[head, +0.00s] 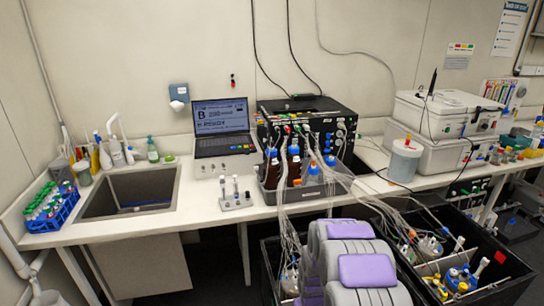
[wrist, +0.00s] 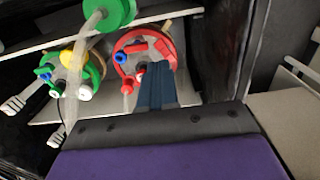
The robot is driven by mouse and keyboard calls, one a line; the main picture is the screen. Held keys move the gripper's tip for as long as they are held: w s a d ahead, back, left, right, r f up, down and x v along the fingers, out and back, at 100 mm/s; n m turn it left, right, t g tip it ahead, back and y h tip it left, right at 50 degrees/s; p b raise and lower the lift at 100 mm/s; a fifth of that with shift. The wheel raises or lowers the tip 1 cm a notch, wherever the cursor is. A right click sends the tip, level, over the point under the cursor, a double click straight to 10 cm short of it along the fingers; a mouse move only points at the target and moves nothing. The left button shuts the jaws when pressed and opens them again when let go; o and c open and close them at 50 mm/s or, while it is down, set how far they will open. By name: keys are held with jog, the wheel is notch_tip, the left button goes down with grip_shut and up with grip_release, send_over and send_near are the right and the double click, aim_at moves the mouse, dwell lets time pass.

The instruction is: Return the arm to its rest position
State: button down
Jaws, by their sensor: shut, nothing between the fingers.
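My gripper (wrist: 156,85) shows in the wrist view as two dark blue-grey fingers side by side, closed with nothing between them. A purple and dark grey part of my own arm fills the bottom of that view. Beyond the fingers is a vessel with a red lid (wrist: 128,48), partly hidden by them. A vessel with a green lid (wrist: 88,75) lies to its left. I cannot tell whether the fingers touch anything. In the head view my grey and purple arm is at the lower middle, and the fingertips cannot be made out there.
A black-walled shaker box (head: 490,283) with tubed vessels stands right of my arm. Behind is a white bench (head: 200,205) with a sink (head: 130,192), laptop (head: 220,115), black control unit (head: 325,125) and blue tube rack (head: 52,208). Loose tubes (head: 283,210) hang close to my arm.

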jog(key=s+r, duration=0.3)
jog(key=r, duration=0.5)
jog(key=s+r, duration=0.3)
jog(key=r, duration=0.5)
jog(key=s+r+m+g, duration=0.1)
jog(key=s+r, duration=0.7)
jog(key=s, duration=0.6)
jog(key=s+r+m, duration=0.1)
jog(key=s+r, duration=0.8)
jog(key=s, duration=0.6)
jog(key=shift+r+g, duration=0.2)
jog(key=shift+g, duration=0.2)
jog(key=shift+d, duration=0.1)
